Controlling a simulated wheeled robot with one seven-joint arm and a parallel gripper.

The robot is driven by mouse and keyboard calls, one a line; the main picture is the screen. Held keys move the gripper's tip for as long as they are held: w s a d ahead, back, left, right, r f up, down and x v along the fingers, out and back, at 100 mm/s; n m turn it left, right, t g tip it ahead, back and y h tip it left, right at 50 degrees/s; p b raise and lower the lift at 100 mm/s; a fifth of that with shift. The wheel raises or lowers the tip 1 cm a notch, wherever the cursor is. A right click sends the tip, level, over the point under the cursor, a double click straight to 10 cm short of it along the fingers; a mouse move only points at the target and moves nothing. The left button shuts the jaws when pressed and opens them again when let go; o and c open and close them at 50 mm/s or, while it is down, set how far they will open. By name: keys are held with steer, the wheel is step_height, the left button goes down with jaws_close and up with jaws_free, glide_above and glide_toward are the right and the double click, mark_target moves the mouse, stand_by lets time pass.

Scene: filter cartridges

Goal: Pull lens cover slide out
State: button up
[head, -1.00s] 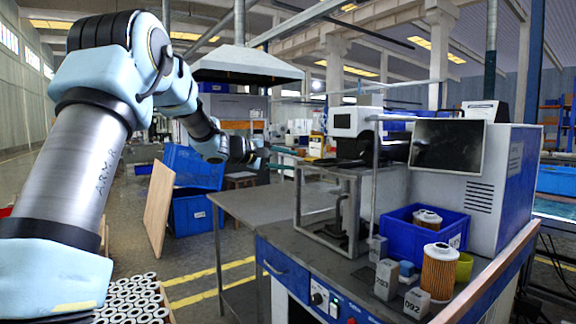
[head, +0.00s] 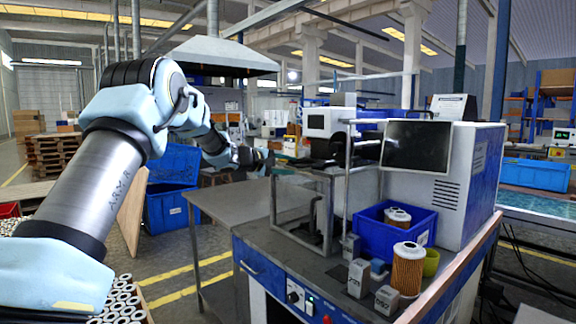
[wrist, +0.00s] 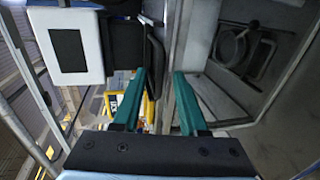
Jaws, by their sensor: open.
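My gripper (head: 268,160) is at the end of my outstretched arm, left of the bench machine in the head view. In the wrist view its two green fingers (wrist: 157,88) are apart with nothing held between them. A white housing with a dark square (wrist: 67,50) and a black block beside it (wrist: 126,45) lie ahead and to the left. A curved black bar (wrist: 155,62) shows just beyond the fingertips; I cannot tell whether it touches them. In the head view the white and black unit (head: 328,122) is above the metal frame. I cannot single out the lens cover slide.
The metal frame (head: 273,215) stands on the bench. A blue bin (head: 373,232), an orange filter (head: 407,270), small grey blocks (head: 360,278) and a yellow-green cup (head: 431,262) crowd its right side. A dark monitor (head: 416,146) is behind. A grey side table (head: 225,208) has a clear top.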

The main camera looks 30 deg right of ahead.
jaws_close()
stand_by(1.4)
